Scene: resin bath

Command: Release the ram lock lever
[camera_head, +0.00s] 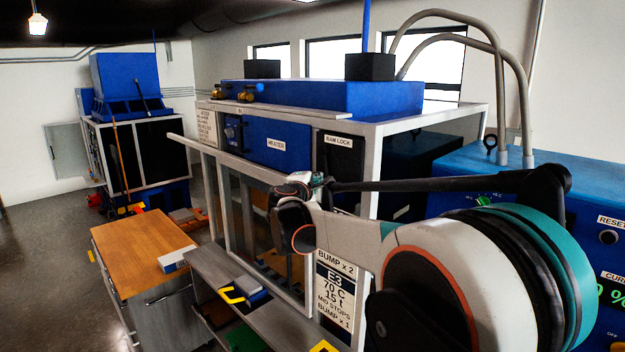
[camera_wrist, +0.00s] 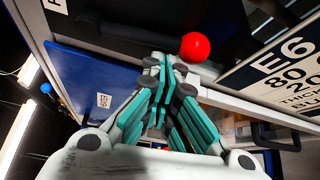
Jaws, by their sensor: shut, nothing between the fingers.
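A red ball knob (camera_wrist: 195,46) shows in the wrist view on the end of a dark bar, in front of a dark panel; I take it for the ram lock lever. My gripper (camera_wrist: 166,66) has its teal fingers together with nothing between them. Its tips are just left of and below the knob in the wrist view; whether they touch it I cannot tell. In the head view the RAM LOCK label (camera_head: 338,141) sits on a dark panel right of the blue HEATER panel (camera_head: 265,143). My arm covers the area below it, and the lever cannot be made out there.
A pale frame rail (camera_wrist: 262,112) runs beside the fingers, with an E6 sign (camera_wrist: 288,65) above it. In the head view a wood-topped cabinet (camera_head: 140,243) stands left of a grey shelf (camera_head: 215,272). A blue control unit (camera_head: 590,180) stands at right. Open floor lies at far left.

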